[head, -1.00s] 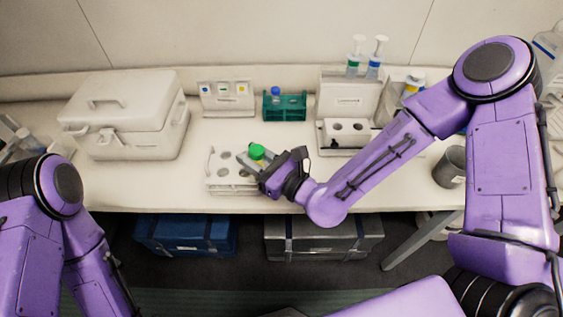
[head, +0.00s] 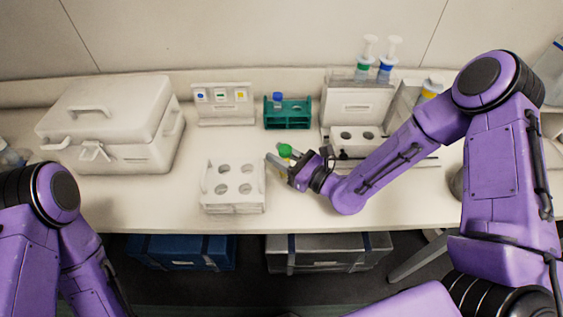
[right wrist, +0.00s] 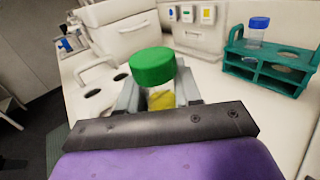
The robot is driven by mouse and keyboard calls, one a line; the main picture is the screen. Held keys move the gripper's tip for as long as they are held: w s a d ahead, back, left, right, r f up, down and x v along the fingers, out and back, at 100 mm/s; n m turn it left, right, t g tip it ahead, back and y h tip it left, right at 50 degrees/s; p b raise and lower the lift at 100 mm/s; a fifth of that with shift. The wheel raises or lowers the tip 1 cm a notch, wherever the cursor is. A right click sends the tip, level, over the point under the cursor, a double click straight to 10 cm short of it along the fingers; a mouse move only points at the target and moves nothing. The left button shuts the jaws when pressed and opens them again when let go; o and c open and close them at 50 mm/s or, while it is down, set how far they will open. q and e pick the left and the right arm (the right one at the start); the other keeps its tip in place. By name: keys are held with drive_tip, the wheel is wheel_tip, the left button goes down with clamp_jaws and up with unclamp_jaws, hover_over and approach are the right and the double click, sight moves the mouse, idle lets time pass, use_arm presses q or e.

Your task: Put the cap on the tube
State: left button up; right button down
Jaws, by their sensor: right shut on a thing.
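My right gripper (head: 279,163) is shut on a tube with yellow contents (right wrist: 161,98), just right of the white four-hole rack (head: 234,208). A green screw cap (head: 285,150) sits on top of this tube, upright; it also shows large in the right wrist view (right wrist: 152,67). The fingers hide the tube's lower part, and I cannot tell how tightly the cap sits. The white rack's visible holes look empty. A second tube with a blue cap (head: 277,98) stands in the teal rack (head: 288,123) at the back. My left gripper is out of view; only the left arm shows.
A white lidded case (head: 110,125) stands at the back left. A small panel with coloured labels (head: 222,105) stands against the wall. A white holder with pump bottles (head: 357,100) stands at the back right. The counter's front left is clear.

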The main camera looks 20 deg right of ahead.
drive_tip(key=shift+d+f+b, duration=0.15)
drive_tip(key=shift+f+b, duration=0.15)
drive_tip(key=shift+f, duration=0.05)
drive_tip(key=f+b, duration=0.3)
drive_tip(key=shift+w+d+f, duration=0.1)
drive_tip(key=shift+w+f, duration=0.15)
drive_tip(key=shift+w, duration=0.05)
drive_tip(key=shift+w+f, duration=0.15)
drive_tip(key=shift+f, duration=0.05)
drive_tip(key=shift+r, duration=0.15)
drive_tip(key=shift+s+r, duration=0.1)
drive_tip(key=shift+s, duration=0.1)
drive_tip(key=c, duration=1)
unclamp_jaws()
drive_tip(key=shift+o, duration=1.1)
drive_tip(key=shift+w+f, duration=0.15)
drive_tip(key=shift+f, duration=0.05)
